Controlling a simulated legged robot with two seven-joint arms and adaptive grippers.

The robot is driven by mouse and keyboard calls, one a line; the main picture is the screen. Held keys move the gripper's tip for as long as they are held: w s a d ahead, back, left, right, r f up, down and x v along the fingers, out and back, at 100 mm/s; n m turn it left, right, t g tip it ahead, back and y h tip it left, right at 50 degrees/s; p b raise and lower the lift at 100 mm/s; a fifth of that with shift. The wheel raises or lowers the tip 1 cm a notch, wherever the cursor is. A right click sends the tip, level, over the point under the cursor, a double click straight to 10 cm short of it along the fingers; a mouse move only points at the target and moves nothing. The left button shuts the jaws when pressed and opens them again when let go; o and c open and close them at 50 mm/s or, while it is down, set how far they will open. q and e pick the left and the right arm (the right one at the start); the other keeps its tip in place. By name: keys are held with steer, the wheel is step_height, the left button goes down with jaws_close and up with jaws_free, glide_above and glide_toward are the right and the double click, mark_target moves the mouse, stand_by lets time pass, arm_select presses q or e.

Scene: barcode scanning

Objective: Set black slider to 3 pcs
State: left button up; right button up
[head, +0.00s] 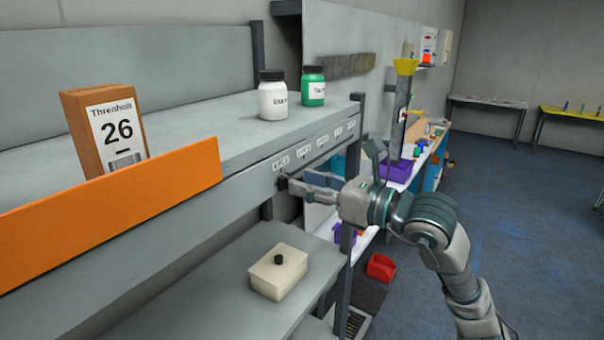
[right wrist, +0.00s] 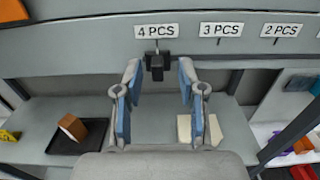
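The black slider (right wrist: 156,68) is on the shelf's front rail, just below the "4 PCS" label (right wrist: 156,31). In the head view the slider (head: 283,182) is a small dark block at the fingertips. The "3 PCS" label (right wrist: 221,30) is to its right. My right gripper (right wrist: 159,82) is open, with its blue-padded fingers on either side of the slider and a gap on both sides. In the head view my right gripper (head: 302,183) reaches in from the right to the rail. My left gripper is not in view.
The "2 PCS" label (right wrist: 282,30) is farther right along the rail. A cream box (head: 278,275) with a black knob is on the lower shelf.

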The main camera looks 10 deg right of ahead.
steer(key=x, duration=0.2)
steer(key=shift+a+r, duration=0.1)
steer(key=shift+a, duration=0.3)
steer(key=shift+w+a, duration=0.1)
steer(key=shift+a, duration=0.1)
steer(key=shift+d, duration=0.75)
jaws_close()
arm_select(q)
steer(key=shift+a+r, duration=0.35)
arm_select(e)
steer(key=shift+a, duration=0.1)
steer(key=w+d+p, duration=0.1)
steer(key=w+d, duration=0.1)
steer(key=w+d+p, duration=0.1)
steer(key=w+d, duration=0.2)
steer(key=shift+w+d, duration=0.15)
steer(key=shift+d, duration=0.1)
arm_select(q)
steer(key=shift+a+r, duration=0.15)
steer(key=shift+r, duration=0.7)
arm_select(e)
steer(key=shift+a, duration=0.1)
